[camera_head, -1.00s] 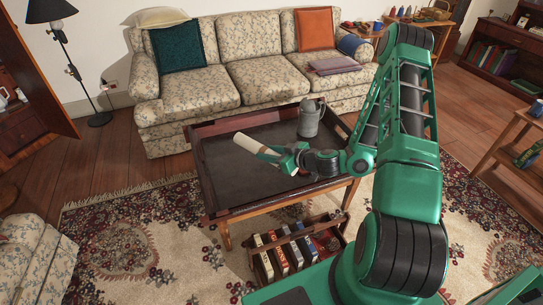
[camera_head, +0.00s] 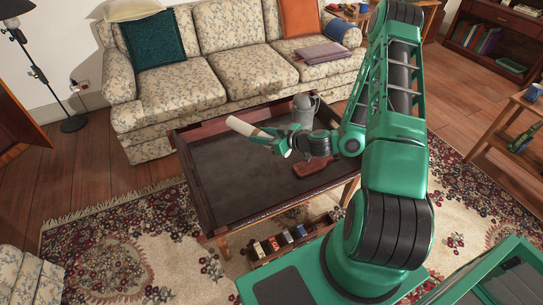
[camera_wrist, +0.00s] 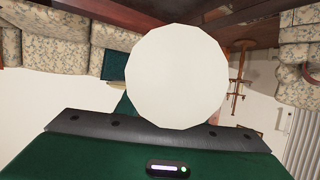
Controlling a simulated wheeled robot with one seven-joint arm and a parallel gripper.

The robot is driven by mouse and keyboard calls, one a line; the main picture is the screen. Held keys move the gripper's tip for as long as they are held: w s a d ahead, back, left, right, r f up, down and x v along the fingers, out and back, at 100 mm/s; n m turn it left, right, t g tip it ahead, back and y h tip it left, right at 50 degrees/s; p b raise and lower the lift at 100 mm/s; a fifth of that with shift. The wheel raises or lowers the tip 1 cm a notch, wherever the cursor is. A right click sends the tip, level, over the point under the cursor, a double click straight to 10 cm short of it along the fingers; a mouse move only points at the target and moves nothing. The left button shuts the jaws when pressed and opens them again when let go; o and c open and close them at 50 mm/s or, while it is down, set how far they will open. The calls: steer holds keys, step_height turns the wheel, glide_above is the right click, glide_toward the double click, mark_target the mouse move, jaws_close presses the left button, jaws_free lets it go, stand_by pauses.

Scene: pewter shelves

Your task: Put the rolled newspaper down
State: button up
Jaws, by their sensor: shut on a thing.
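The rolled newspaper is a pale cream cylinder (camera_head: 248,128) in the head view, tilted with its far end up to the left. My gripper (camera_head: 278,143) is shut on it at its lower right end, over the dark coffee table (camera_head: 235,185). I cannot tell exactly how high it is above the tabletop. In the wrist view the round, pale end of the rolled newspaper (camera_wrist: 176,74) fills the middle, hiding much behind it. The fingertips are not clear in the wrist view.
A grey metal watering can (camera_head: 303,112) stands at the table's back right. A reddish-brown flat object (camera_head: 314,168) lies on the table's right part, near my gripper. The table has a raised rim. Its left and front parts are clear. A floral sofa (camera_head: 240,60) stands behind it.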

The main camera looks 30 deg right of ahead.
steer(key=shift+a, duration=0.7)
steer(key=shift+w+a+f, duration=0.1)
steer(key=shift+w+f, duration=0.15)
steer(key=shift+f, duration=0.05)
steer(key=w+f+m+t+h, duration=0.2)
steer(key=w+f+m+h, duration=0.35)
steer(key=w+f, duration=0.95)
glide_above(270, 159)
steer(key=shift+g+h, duration=0.3)
steer(key=shift+h, duration=0.05)
step_height(270, 159, down, 8)
steer(key=shift+f, duration=2.05)
